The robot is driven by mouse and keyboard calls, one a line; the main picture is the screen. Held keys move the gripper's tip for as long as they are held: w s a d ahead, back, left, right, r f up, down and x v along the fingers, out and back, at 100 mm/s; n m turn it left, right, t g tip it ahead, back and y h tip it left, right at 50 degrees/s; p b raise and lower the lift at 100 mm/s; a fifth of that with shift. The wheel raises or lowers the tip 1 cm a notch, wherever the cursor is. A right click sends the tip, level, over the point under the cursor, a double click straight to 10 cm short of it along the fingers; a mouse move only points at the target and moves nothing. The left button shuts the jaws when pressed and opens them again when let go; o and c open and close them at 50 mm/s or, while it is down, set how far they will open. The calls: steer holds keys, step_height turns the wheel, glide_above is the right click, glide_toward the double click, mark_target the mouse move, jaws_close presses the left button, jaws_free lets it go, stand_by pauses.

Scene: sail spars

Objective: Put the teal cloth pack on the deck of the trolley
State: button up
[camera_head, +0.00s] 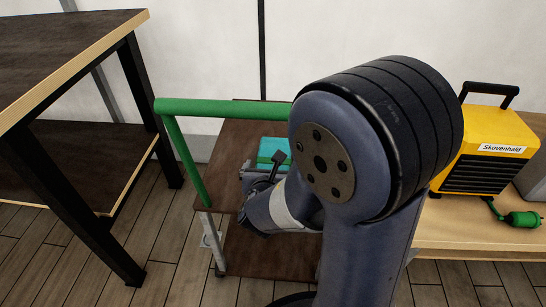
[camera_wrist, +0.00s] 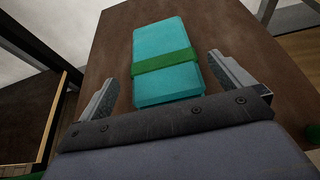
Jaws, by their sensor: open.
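The teal cloth pack (camera_wrist: 160,40) with a green band lies flat on the brown deck (camera_wrist: 112,30) of the trolley in the wrist view. In the head view the pack (camera_head: 272,148) shows partly behind my arm, on the trolley's deck (camera_head: 232,130) near the green handle (camera_head: 215,106). My gripper (camera_wrist: 166,85) is open, its two fingers on either side of the pack's near end, with a visible gap between each finger and the pack. In the head view my gripper (camera_head: 262,172) is just in front of the pack, and my arm hides part of the deck.
A dark-topped table (camera_head: 60,50) with a lower shelf stands at the left. A wooden bench (camera_head: 465,232) at the right holds a yellow machine (camera_head: 493,140) labelled Skovenhald and a green plug (camera_head: 523,218). A pale wall is behind the trolley.

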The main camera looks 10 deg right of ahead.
steer(key=p+v, duration=0.1)
steer(key=v, duration=0.5)
steer(key=shift+p, duration=0.3)
steer(key=shift+s, duration=0.1)
